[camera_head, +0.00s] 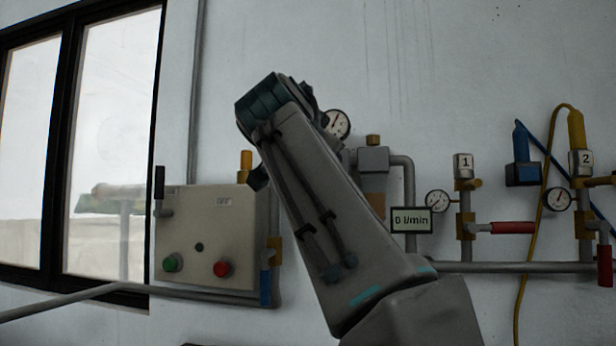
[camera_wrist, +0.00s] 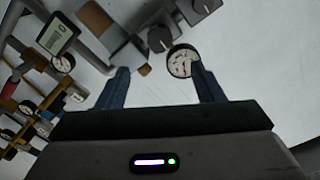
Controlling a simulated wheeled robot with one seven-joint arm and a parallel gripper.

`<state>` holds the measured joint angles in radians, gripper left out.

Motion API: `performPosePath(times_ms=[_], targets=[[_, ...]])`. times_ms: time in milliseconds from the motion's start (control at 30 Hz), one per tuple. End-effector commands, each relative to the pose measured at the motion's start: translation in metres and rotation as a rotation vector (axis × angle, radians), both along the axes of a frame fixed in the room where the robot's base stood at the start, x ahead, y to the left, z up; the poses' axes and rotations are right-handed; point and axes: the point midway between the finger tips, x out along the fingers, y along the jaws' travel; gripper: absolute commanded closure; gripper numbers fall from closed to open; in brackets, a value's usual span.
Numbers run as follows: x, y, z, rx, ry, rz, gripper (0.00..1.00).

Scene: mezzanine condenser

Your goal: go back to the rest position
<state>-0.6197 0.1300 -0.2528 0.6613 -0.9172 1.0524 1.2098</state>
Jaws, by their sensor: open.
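My gripper (camera_wrist: 160,85) shows in the wrist view with its two blue-grey fingers spread apart. It is open, and nothing is between the fingers. A round white gauge (camera_wrist: 182,62) appears beyond the fingers, close to the right one in the picture; I cannot tell how far away it is. In the head view my arm rises across the middle, and the gripper itself is hidden there. A round gauge (camera_head: 337,124) shows just right of the arm's upper end.
A control box (camera_head: 212,235) with green and red buttons is on the wall left of my arm. Right are a "0 l/min" display (camera_head: 411,220), pipes, gauges, a red-handled valve (camera_head: 511,228) and a yellow hose (camera_head: 536,215). A window (camera_head: 110,150) is far left. The upper wall is mostly bare.

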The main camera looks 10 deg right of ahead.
Motion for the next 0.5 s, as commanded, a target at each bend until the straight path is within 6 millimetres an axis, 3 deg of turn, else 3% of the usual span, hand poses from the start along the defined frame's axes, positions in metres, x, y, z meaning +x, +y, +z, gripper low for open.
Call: performPosePath(times_ms=[333, 500], targets=[[0.008, -0.007, -0.006, -0.031, 0.076, 0.012, 0.39], [0.021, -0.021, -0.034, -0.105, 0.257, 0.054, 0.39]])
